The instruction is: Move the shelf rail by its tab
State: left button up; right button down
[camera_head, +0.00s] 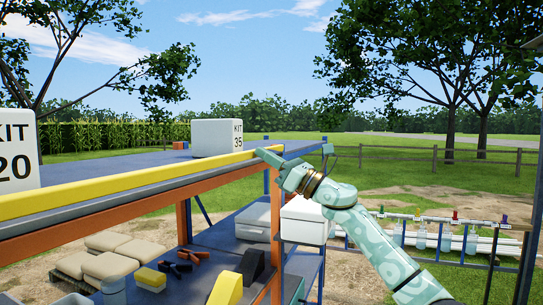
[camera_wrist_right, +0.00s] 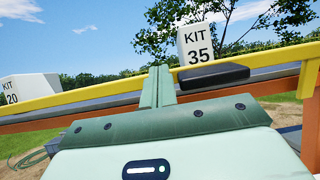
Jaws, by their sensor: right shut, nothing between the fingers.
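The yellow shelf rail (camera_head: 130,180) runs along the front edge of the blue shelf top (camera_head: 95,163), and it crosses the right wrist view (camera_wrist_right: 100,98) too. A black block (camera_wrist_right: 213,76), which looks like its tab, sits on the rail just right of my fingers in the wrist view. The head view does not show this block. My right gripper (camera_head: 264,153) is at the rail's far right part. Its fingers (camera_wrist_right: 158,82) are shut and empty beside the block; I cannot tell whether they touch it. My left gripper is not in view.
White boxes KIT 35 (camera_head: 217,138) and KIT 20 (camera_head: 18,150) stand on the shelf top. An orange beam (camera_head: 120,208) runs below the rail. The lower blue shelf (camera_head: 205,262) holds bins and yellow and black pieces. Open air lies above the rail.

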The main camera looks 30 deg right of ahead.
jog(key=shift+w+a+r, duration=0.25)
jog(key=shift+w+a, duration=0.15)
jog(key=shift+w, duration=0.1)
jog(key=shift+b, duration=0.3)
